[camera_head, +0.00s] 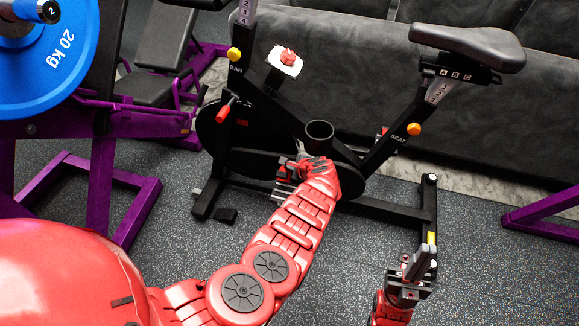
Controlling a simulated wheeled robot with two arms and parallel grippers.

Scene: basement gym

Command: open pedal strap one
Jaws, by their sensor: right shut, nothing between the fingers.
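A black exercise bike (345,152) stands ahead of me. My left arm reaches from the lower left to its crank area. My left gripper (287,181) is there, small and mostly hidden by my wrist, so I cannot tell its opening or whether it touches anything. The pedal and its strap cannot be made out clearly around the gripper. My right gripper (420,262) is at the lower right, shut and empty, pointing up in front of the bike's rear foot bar.
A blue 20 kg plate (48,52) and a purple frame (90,190) stand at the left. A grey sofa (345,70) is behind the bike. The speckled floor between my arms is clear.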

